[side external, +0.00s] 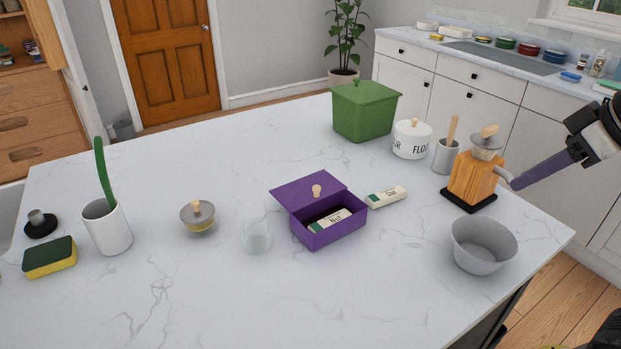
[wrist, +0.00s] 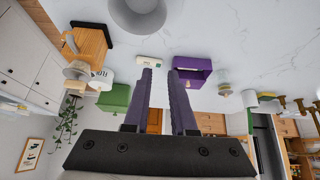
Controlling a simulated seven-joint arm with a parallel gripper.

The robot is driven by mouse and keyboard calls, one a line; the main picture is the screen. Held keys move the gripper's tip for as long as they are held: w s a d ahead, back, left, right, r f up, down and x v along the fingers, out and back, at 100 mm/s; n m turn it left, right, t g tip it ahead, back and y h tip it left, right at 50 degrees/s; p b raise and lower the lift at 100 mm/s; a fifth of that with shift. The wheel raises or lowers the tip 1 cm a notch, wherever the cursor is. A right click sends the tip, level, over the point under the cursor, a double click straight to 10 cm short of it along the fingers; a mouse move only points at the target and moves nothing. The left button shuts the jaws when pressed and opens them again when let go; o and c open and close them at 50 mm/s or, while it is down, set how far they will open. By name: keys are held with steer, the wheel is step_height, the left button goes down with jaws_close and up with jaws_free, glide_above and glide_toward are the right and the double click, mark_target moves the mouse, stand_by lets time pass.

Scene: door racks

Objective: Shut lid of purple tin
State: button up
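The purple tin (side external: 338,237) stands on the worktop at the middle of the side view, with a packet (side external: 331,219) inside. Its purple lid (side external: 300,192), with a pale wooden knob (side external: 316,190), sits toward the back and leaves the front of the opening uncovered. I cannot tell whether it is hinged or slid back. The tin also shows upside down in the wrist view (wrist: 190,66). My gripper (side external: 514,184) is far to the right of the tin, in the air beside the wooden grinder. The wrist view shows its two fingers (wrist: 161,71) apart with nothing between them.
A second packet (side external: 386,197) lies right of the tin, and a glass (side external: 257,236) stands left. The wooden grinder (side external: 474,180), grey bowl (side external: 483,245), flour jar (side external: 412,140) and green box (side external: 364,112) stand on the right side. The front worktop is clear.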

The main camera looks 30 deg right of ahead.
steer(key=shift+n, duration=0.5)
steer(key=w+r, duration=0.2)
steer(key=w, duration=0.1)
steer(key=w+a+r, duration=0.1)
steer(key=w+r, duration=0.1)
steer(key=w, duration=0.2)
steer(key=w+a+r, duration=0.1)
steer(key=w+r, duration=0.1)
steer(key=w, duration=0.2)
steer(key=shift+a+r, duration=0.15)
steer(key=shift+r, duration=0.25)
jaws_close()
steer(key=n+g+y, duration=0.1)
steer(key=n+g, duration=0.1)
steer(key=g, duration=0.1)
glide_above(306, 190)
step_height(306, 190, down, 14)
steer(key=x, duration=0.9)
steer(key=shift+s+f, duration=0.1)
steer(key=shift+s, duration=0.2)
steer(key=shift+s+d, duration=0.35)
steer(key=shift+s, duration=0.55)
steer(key=shift+s+d, duration=0.35)
steer(key=shift+s, duration=0.6)
